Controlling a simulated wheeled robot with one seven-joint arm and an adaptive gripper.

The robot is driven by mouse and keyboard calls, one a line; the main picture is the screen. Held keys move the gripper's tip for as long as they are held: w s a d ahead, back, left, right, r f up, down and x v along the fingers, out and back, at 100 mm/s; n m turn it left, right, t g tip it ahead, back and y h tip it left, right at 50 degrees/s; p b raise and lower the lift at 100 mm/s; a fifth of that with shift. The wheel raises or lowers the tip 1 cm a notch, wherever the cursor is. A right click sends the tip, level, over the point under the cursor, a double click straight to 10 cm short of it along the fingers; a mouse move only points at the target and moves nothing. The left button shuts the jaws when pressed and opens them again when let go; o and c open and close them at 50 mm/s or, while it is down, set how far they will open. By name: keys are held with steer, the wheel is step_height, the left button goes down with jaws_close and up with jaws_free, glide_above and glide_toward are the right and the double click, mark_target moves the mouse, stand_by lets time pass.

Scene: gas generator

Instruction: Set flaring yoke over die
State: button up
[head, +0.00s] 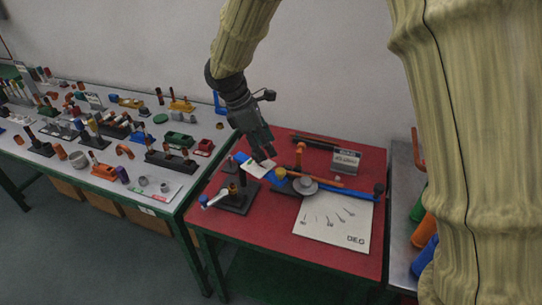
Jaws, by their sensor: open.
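My gripper (263,155) is open and points down over the back left part of the red-topped table (335,262). Just below its fingertips are a white flat piece (257,168), a blue piece (242,157) and a yellow-and-blue part (280,174). They are too small to tell which is the flaring yoke, or whether the gripper touches any of them. Left of them, a dark base plate (238,207) carries an upright post and a silvery tool with a blue end (214,200). This may be the die stand, but I cannot tell.
A tube bender with a grey disc (305,186) and blue handle (345,193) lies beside a white DEG sheet (330,222). A labelled grey block (346,160) and black bar stand behind. A crowded grey bench (150,205) is left; a grey surface with coloured cylinders is right.

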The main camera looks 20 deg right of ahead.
mark_target(280, 170)
steer(key=p+x, duration=0.2)
steer(key=x, duration=0.8)
steer(key=shift+w+d+f, duration=0.1)
steer(key=shift+d+f, duration=0.05)
steer(key=shift+f, duration=0.05)
steer(key=shift+p, duration=0.3)
jaws_close()
